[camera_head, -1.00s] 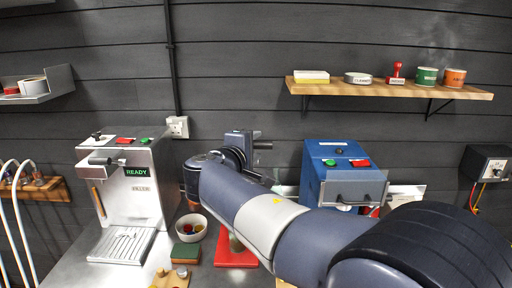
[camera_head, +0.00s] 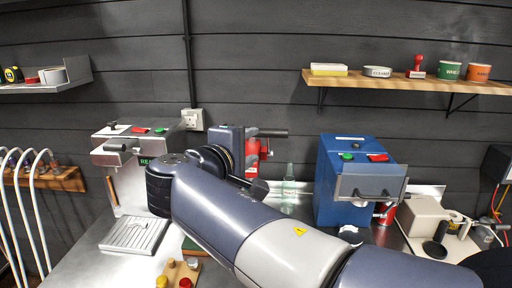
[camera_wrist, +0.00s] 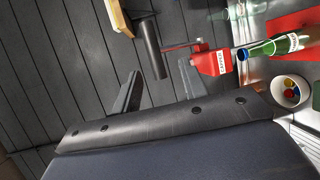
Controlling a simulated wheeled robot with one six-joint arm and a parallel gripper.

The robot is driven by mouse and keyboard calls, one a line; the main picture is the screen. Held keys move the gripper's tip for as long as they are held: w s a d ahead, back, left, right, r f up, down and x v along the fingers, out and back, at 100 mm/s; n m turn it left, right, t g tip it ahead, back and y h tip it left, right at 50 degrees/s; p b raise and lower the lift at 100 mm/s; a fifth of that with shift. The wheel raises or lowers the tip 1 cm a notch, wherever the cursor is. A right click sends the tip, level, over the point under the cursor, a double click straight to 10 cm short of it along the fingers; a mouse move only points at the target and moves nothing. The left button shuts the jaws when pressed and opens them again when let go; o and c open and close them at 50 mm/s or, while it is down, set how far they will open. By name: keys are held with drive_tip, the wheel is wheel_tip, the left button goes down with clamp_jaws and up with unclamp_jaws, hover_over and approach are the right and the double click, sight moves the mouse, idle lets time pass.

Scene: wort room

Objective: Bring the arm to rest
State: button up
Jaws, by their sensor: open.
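My arm reaches from the lower right of the head view to a bent joint in front of the silver machine (camera_head: 125,180), then folds back toward the wall. My gripper (camera_wrist: 160,72) is open and empty in the wrist view, its two dark fingers apart. In the head view its end is hard to make out near a red device. That red device (camera_wrist: 213,62), with a label and a black-handled lever (camera_wrist: 150,50), lies beyond the fingers in the wrist view. The gap to it cannot be judged.
A blue machine (camera_head: 343,180) stands right of my arm. A green bottle (camera_wrist: 282,45) and a white bowl (camera_wrist: 290,92) show in the wrist view. A wooden block with knobs (camera_head: 178,274) is at the front. A wall shelf (camera_head: 400,82) holds small items.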

sight(272, 136)
idle(0.4)
drive_tip(key=p+x, duration=0.3)
drive_tip(key=x, duration=0.7)
drive_tip(key=shift+w+d+f, duration=0.1)
drive_tip(key=shift+w+d, duration=0.15)
drive_tip(key=shift+d, duration=0.1)
drive_tip(key=shift+s+f, duration=0.1)
drive_tip(key=shift+s, duration=0.05)
